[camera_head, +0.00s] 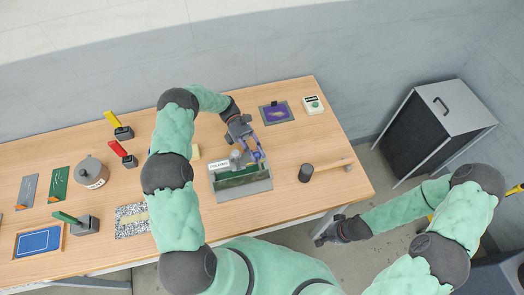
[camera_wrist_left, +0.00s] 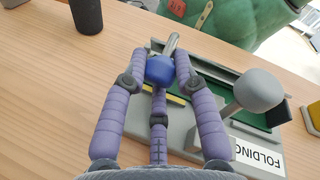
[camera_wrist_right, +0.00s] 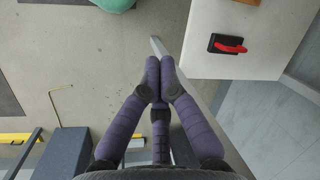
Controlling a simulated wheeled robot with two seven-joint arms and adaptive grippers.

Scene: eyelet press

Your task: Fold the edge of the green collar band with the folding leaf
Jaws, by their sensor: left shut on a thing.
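The grey folding station (camera_head: 245,191) stands on the table at the centre, with a label reading "FOLDING" in the left wrist view (camera_wrist_left: 258,158). A green strip, which looks like the collar band (camera_head: 238,181), lies in it; it also shows in the left wrist view (camera_wrist_left: 248,113). My left gripper (camera_head: 257,156) is at the station's right end, shut on a blue knob (camera_wrist_left: 160,69) with a grey bar behind it. Whether the knob joins the folding leaf is hidden. My right gripper (camera_wrist_right: 161,72) is empty, fingertips together, off the table's front right.
A grey ball on a post (camera_wrist_left: 258,90) rises beside the knob. A dark-headed mallet (camera_head: 306,173) lies right of the station. A purple mat (camera_head: 276,112) and a white device (camera_head: 313,105) lie behind. A grey cabinet (camera_head: 440,118) stands on the floor at right.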

